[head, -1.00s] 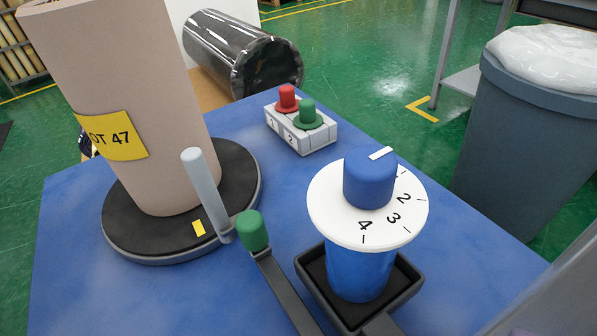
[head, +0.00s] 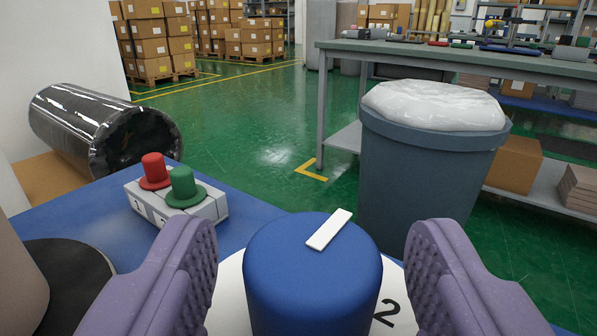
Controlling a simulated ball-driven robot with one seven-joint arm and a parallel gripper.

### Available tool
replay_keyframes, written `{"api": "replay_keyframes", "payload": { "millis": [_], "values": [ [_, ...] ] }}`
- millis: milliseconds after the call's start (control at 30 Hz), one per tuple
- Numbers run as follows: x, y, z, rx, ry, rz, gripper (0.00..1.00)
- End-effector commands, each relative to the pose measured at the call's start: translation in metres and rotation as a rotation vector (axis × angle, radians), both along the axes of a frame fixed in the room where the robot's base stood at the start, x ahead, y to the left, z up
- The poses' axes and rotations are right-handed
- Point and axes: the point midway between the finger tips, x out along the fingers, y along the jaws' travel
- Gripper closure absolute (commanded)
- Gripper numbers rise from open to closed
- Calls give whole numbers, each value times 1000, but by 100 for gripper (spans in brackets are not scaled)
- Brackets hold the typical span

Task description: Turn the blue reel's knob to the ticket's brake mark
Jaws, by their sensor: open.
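The blue reel's knob (head: 300,275) stands on a white dial plate (head: 232,300) at the bottom middle of the head view. A white pointer mark (head: 329,229) on its top slants toward the upper right. The numeral 2 shows on the dial at the knob's lower right; the other numerals are hidden or out of frame. My gripper (head: 312,245) is open, with one purple ribbed finger on each side of the knob and a gap on both sides. No ticket with a brake mark can be made out.
A grey bin (head: 420,190) with a white bag stands at the right. Part of a black turntable (head: 75,270) shows at lower left.

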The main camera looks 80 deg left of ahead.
Motion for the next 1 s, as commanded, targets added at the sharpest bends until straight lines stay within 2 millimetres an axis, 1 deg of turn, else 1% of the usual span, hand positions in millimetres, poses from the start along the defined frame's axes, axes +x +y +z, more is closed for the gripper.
{"api": "replay_keyframes", "payload": {
  "millis": [33,133,400,433,467,500,567,600,633,667,867,1000],
  "values": [
    [2,6,-2,1,0,0,36],
    [4,14,-1,-1,0,0,36],
    [5,17,0,-1,1,-1,36],
    [5,17,0,-1,1,-1,38],
    [5,17,0,-1,1,-1,45],
    [5,16,0,-1,0,-1,54],
    [5,16,0,-1,0,-1,68],
    [5,16,0,-1,1,-1,77],
    [5,16,0,-1,1,-1,84],
    [5,16,0,-1,1,-1,86],
    [5,17,0,0,2,-14,87],
    [4,17,1,0,2,-56,87]
  ]
}}
